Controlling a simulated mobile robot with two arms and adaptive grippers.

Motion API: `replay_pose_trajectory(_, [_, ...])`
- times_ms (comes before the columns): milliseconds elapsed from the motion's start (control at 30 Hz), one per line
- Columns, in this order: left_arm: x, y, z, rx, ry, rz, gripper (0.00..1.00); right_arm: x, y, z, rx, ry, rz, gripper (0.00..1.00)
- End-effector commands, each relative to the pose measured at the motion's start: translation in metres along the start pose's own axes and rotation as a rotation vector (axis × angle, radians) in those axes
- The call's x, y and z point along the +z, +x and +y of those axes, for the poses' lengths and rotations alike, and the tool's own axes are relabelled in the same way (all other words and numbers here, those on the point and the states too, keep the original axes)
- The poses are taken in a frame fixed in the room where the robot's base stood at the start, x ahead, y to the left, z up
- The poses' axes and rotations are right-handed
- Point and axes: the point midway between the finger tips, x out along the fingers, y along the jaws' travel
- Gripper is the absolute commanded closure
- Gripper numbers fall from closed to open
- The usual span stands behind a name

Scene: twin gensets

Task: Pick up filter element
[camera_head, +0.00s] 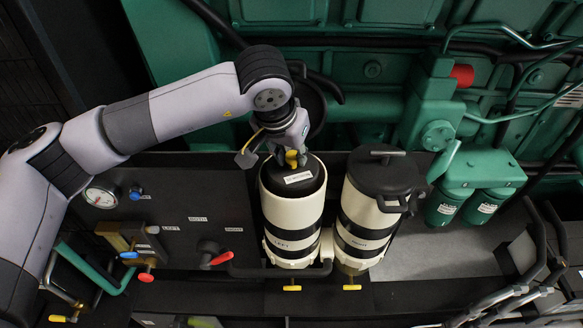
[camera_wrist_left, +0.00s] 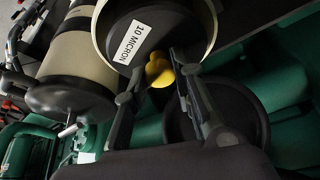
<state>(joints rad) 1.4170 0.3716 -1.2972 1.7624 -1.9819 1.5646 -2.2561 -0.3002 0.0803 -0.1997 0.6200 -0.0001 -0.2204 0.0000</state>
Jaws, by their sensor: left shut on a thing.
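The filter element (camera_head: 299,172) is a dark cylinder with a white label, sitting in the open top of the white left housing (camera_head: 290,215). In the left wrist view the dark top of the filter element (camera_wrist_left: 125,28) reads "10 MICRON" and carries a yellow knob (camera_wrist_left: 158,70). My left gripper (camera_head: 291,158) reaches down from above and is shut on this knob. In the left wrist view its fingers (camera_wrist_left: 155,82) stand on either side of the knob. The element's lower part is hidden inside the housing. My right gripper is not in view.
The right housing (camera_head: 362,225) stands close beside, with a dark lid (camera_head: 383,173) and handle on top. A panel with a gauge (camera_head: 101,197) and valves is at left. Green filters (camera_head: 484,206) and engine pipework lie right and behind. A dark round thing (camera_wrist_left: 245,105) is near the gripper.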

Motion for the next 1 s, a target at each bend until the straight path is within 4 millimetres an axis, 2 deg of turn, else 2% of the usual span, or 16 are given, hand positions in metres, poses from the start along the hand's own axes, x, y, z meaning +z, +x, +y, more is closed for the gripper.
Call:
replay_pose_trajectory(33, [-0.006,-0.010,0.000,0.000,0.001,0.011,1.00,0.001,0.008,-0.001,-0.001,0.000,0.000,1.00])
replay_pose_trajectory(200, [-0.022,-0.049,0.000,-0.001,0.001,0.010,1.00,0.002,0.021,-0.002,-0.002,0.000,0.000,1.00])
replay_pose_trajectory(600, [-0.060,-0.143,0.001,-0.001,-0.002,0.008,1.00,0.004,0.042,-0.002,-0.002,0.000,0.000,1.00])
replay_pose_trajectory(800, [-0.076,-0.183,0.001,-0.001,-0.002,0.007,1.00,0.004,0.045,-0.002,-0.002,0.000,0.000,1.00])
replay_pose_trajectory(1000, [-0.088,-0.211,0.000,-0.001,-0.001,0.005,1.00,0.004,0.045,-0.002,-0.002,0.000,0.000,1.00])
